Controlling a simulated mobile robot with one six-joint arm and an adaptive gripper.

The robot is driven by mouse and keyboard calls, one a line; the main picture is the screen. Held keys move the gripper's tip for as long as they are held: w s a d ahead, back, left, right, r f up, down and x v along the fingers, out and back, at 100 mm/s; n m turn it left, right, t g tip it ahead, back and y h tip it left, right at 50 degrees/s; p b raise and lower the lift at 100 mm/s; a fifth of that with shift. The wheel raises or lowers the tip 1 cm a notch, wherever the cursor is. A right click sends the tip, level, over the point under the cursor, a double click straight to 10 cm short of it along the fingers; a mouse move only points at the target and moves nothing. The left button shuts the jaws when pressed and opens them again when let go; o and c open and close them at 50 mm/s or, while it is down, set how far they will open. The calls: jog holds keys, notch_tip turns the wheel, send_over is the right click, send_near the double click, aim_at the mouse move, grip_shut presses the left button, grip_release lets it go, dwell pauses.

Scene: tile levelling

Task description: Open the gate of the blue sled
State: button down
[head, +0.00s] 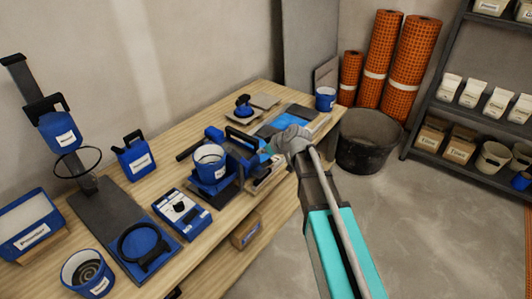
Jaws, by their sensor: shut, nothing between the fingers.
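A blue device with a black handle (240,150), which looks like the blue sled, sits near the front edge of the wooden bench. Its gate is too small to make out, so I cannot tell whether it is open or shut. My gripper (272,152) is at the sled's right side, partly hidden behind my own wrist. It is shut and empty. I cannot tell whether it touches the sled.
A blue bucket (209,161) stands just left of the sled. A blue box device (182,212) lies in front. A black tub (369,140) stands on the floor by the bench's right end. The floor at right is clear.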

jog(key=shift+w+a+r+p, duration=0.2)
jog(key=shift+r+p, duration=0.15)
jog(key=shift+r, duration=0.3)
jog(key=s+d+r+p, duration=0.4)
jog(key=s+d, duration=0.1)
jog(key=d, duration=0.1)
jog(key=shift+d+r, duration=0.2)
jog(key=shift+d, duration=0.15)
jog(key=s+d+f+m+g+h, duration=0.3)
jog(key=s+d+m+h, duration=0.15)
jog(key=s+d, duration=0.3)
jog(key=s+d+f+m+g+h, duration=0.3)
jog(key=s+d+m, duration=0.3)
jog(key=s, duration=0.3)
notch_tip(320, 180, up, 12)
jog(key=p, duration=1.2)
jog(key=shift+p, duration=0.3)
